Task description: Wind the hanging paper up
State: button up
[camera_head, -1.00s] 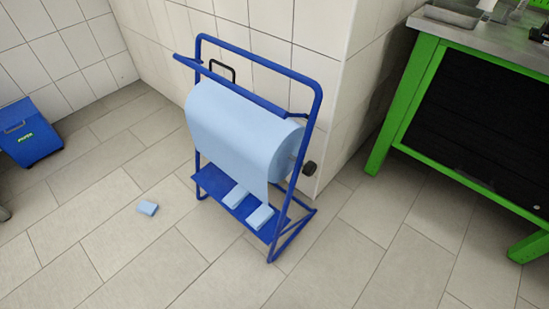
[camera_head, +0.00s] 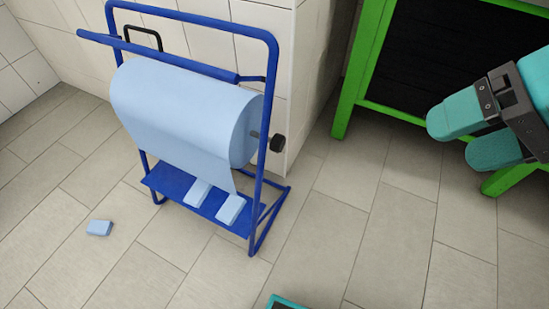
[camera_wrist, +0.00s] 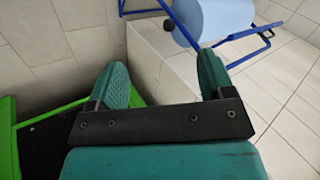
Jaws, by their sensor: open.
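A large light-blue paper roll (camera_head: 190,105) sits on a blue tube stand (camera_head: 272,110). A sheet of paper (camera_head: 185,152) hangs from its front down toward the stand's lower shelf. A black knob (camera_head: 277,143) is on the roll's axle at the right end. My gripper (camera_head: 455,140) has teal fingers and is at the right of the head view, apart from the stand. It is open and empty. In the wrist view my gripper (camera_wrist: 165,85) shows its two fingers spread, with the roll (camera_wrist: 215,20) beyond the right finger.
Two folded blue cloths or pads (camera_head: 230,209) lie on the stand's lower shelf (camera_head: 172,182). Another pad (camera_head: 99,228) lies on the floor at left. A green-framed bench (camera_head: 350,85) stands behind my gripper. A tiled wall corner is behind the stand.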

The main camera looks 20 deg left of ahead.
jog(key=w+a+f+m+y+b, duration=0.2)
jog(key=w+a+f+m+b, duration=0.1)
jog(key=f+b, duration=0.4)
jog(key=w+a+f+m+y+b, duration=0.2)
jog(key=f+m+b, duration=0.1)
jog(key=f+b, duration=0.35)
jog(key=w+a+f+m+y+b, duration=0.2)
jog(key=w+a+f+m+b, duration=0.15)
jog(key=f+b, duration=0.3)
jog(key=m+t+y+b, duration=0.1)
jog(key=m+y+b, duration=0.4)
jog(key=m, duration=0.6)
send_near(282, 145)
jog(key=a+b, duration=0.1)
jog(key=a, duration=0.2)
jog(key=a+b, duration=0.2)
jog(key=a, duration=0.1)
jog(key=w+a+b, duration=0.1)
jog(key=a, duration=0.3)
jog(key=shift+f, duration=0.2)
jog(key=shift+a+r, duration=0.15)
jog(key=shift+a, duration=0.4)
jog(key=c, duration=1.3)
jog(key=shift+o, duration=0.2)
